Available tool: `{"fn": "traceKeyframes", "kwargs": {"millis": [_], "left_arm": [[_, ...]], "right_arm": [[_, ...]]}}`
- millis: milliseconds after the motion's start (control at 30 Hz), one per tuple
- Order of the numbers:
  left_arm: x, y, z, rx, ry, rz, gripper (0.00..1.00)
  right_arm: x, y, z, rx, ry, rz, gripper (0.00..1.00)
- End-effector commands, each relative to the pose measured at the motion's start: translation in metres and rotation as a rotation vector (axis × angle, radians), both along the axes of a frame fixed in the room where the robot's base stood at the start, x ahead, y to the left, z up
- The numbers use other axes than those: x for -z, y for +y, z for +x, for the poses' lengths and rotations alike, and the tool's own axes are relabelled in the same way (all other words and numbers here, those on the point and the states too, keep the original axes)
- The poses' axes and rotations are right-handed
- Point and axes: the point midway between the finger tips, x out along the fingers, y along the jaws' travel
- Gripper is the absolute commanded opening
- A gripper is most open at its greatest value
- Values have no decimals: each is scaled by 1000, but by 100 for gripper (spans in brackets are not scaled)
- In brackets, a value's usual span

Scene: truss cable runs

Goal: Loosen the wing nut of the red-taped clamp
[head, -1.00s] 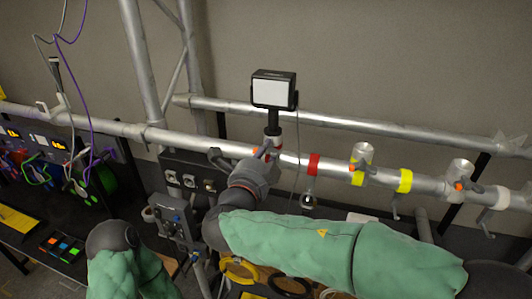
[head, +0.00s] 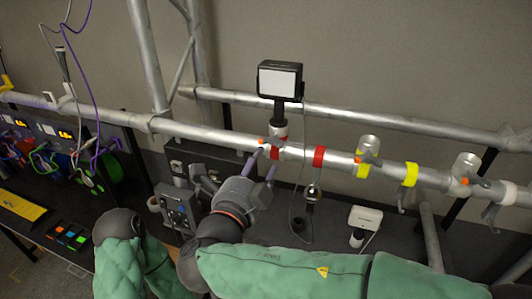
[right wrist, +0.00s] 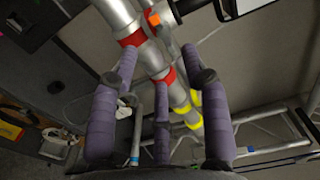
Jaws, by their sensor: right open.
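The red-taped clamp (head: 281,131) sits on the silver truss tube under a black lamp (head: 280,80) with a white face. Red tape bands (head: 319,156) lie on the tube at and beside it. Its small orange-ended wing nut (head: 265,142) faces my side; it also shows in the right wrist view (right wrist: 153,19). My right gripper (head: 264,163) is just below and in front of the clamp, purple fingers spread and pointing up at it. My left gripper is out of view; only the left arm shows.
Two more clamps (head: 368,146) (head: 466,167) with orange-ended nuts stand to the right by yellow tape (head: 410,174) and white tape (head: 507,193). A cable hangs from the lamp. A white box (head: 365,216) stands below. A grey control box (head: 176,210) is left of my right gripper.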

Motion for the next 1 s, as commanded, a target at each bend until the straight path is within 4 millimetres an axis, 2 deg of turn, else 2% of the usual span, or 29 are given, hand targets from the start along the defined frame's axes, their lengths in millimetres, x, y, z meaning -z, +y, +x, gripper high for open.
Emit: {"fn": "traceKeyframes", "kwargs": {"millis": [100,300,767,867,967,1000], "left_arm": [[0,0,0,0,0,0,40],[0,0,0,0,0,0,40],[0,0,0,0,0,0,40],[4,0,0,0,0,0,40],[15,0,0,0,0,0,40],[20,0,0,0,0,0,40]], "right_arm": [[0,6,-16,-3,-1,0,46],[0,9,-28,-1,0,0,46],[1,9,-29,1,1,0,46],[14,8,-25,4,20,18,46],[50,4,-16,13,74,71,46],[72,2,-11,22,106,108,46]]}}
